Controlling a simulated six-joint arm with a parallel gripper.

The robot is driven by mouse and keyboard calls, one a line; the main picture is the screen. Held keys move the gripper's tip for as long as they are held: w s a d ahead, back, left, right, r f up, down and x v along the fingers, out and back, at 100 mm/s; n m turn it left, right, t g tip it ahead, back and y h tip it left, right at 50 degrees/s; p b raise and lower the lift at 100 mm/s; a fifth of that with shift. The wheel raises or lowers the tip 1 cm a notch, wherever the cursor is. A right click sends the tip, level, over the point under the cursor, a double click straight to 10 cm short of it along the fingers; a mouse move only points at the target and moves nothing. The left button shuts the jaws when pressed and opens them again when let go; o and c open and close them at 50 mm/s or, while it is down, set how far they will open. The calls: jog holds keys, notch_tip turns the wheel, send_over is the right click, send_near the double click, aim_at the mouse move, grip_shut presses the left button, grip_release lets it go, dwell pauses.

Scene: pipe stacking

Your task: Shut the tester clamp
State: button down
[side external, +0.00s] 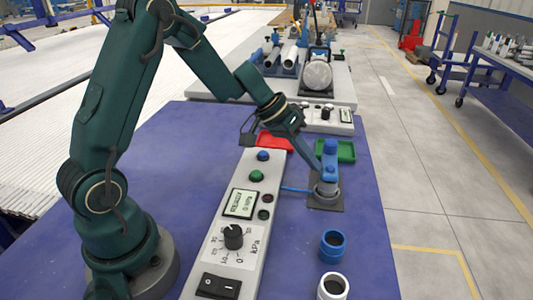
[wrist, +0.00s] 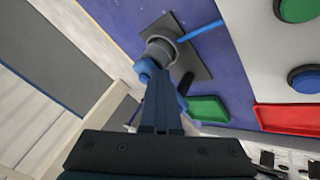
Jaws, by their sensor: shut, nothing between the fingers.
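The tester (side external: 325,189) stands on a dark square plate on the blue table. It has a grey round body with blue clamp parts (side external: 329,150) rising above it. In the wrist view the tester's grey ring (wrist: 160,47) shows near the top, with blue parts beside my fingers and a black bar just right of them. My gripper (side external: 314,165) reaches down from the upper left, its fingers together and empty, close beside the clamp. In the wrist view the fingers (wrist: 161,76) partly cover the clamp. I cannot tell whether they touch it, or how the clamp is set.
A control panel (side external: 214,262) with buttons, dial and switch lies left of the tester. A blue pipe piece (side external: 332,246) and a white one (side external: 333,287) stand in front. Red (side external: 274,142) and green (side external: 347,152) trays lie behind. A blue hose joins panel and tester.

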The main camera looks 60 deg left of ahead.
jog(key=s+a, duration=0.3)
jog(key=shift+s+a, duration=0.1)
jog(key=shift+a, duration=0.05)
jog(key=s+r, duration=0.5)
jog(key=r, duration=0.3)
jog(key=s+d+r+m, duration=0.4)
jog(key=s+d, duration=0.2)
jog(key=d, duration=0.3)
jog(key=s+a+f+n+y, duration=0.3)
jog(key=s+y, duration=0.2)
jog(key=s, duration=0.2)
jog(key=shift+s, duration=0.4)
